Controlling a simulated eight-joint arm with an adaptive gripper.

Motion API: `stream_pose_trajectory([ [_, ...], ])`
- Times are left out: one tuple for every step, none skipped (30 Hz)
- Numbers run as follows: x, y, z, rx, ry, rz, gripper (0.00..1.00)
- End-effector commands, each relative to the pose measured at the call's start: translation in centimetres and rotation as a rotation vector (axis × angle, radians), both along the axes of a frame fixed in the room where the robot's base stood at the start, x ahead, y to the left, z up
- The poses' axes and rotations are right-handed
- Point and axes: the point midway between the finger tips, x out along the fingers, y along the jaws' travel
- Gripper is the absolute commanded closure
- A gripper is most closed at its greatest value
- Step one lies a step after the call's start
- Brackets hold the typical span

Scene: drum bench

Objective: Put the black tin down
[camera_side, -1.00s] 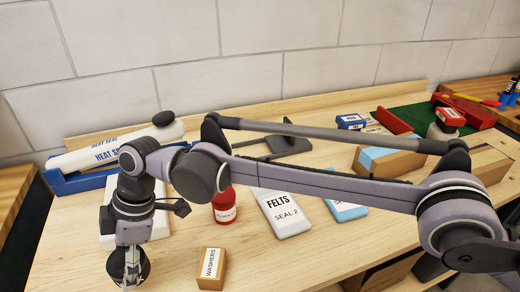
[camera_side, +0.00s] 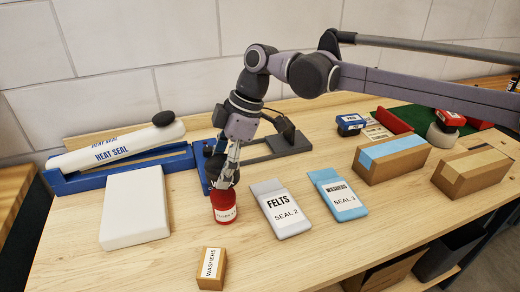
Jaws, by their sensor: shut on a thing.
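The black tin (camera_side: 215,172) is a dark rounded shape between the fingers of my gripper (camera_side: 228,168), partly hidden by them. My gripper points down and is shut on it. The tin is directly above a red tin (camera_side: 225,207) with a white label, which stands on the bench. I cannot tell whether the black tin touches the red one's top.
A grey-white bag labelled FELTS (camera_side: 283,208) and a blue WASHERS bag (camera_side: 338,195) lie to the right. A small WASHERS box (camera_side: 211,268) is in front, a white block (camera_side: 135,207) to the left. A blue heat sealer (camera_side: 120,175) stands behind. Bare wood (camera_side: 320,250) lies front right.

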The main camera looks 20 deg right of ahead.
Motion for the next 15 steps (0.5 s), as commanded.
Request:
stream_pose_trajectory([
  [0.8,-2.5,0.5,0.000,0.000,-0.049,0.71],
  [1.1,-3.9,0.6,0.000,0.000,-0.076,0.71],
  [1.5,-5.7,0.9,-0.001,-0.001,-0.112,0.71],
  [1.8,-7.0,1.1,-0.001,0.000,-0.139,0.71],
  [2.0,-8.4,1.2,-0.001,0.000,-0.168,0.71],
  [2.3,-10.3,1.5,-0.002,0.000,-0.204,0.71],
  [2.4,-11.7,1.6,-0.002,0.000,-0.231,0.71],
  [2.5,-13.0,1.8,-0.002,0.001,-0.259,0.71],
  [2.5,-14.9,1.9,-0.002,0.000,-0.297,0.71],
  [2.5,-16.3,2.0,-0.002,0.002,-0.327,0.71],
  [2.4,-17.7,2.2,-0.002,0.001,-0.355,0.71],
  [2.3,-19.6,2.3,-0.002,0.001,-0.394,0.71],
  [2.1,-20.9,2.4,-0.002,0.001,-0.423,0.71],
  [1.9,-22.3,2.4,-0.002,0.002,-0.453,0.71],
  [1.6,-24.2,2.5,-0.002,0.001,-0.494,0.71],
])
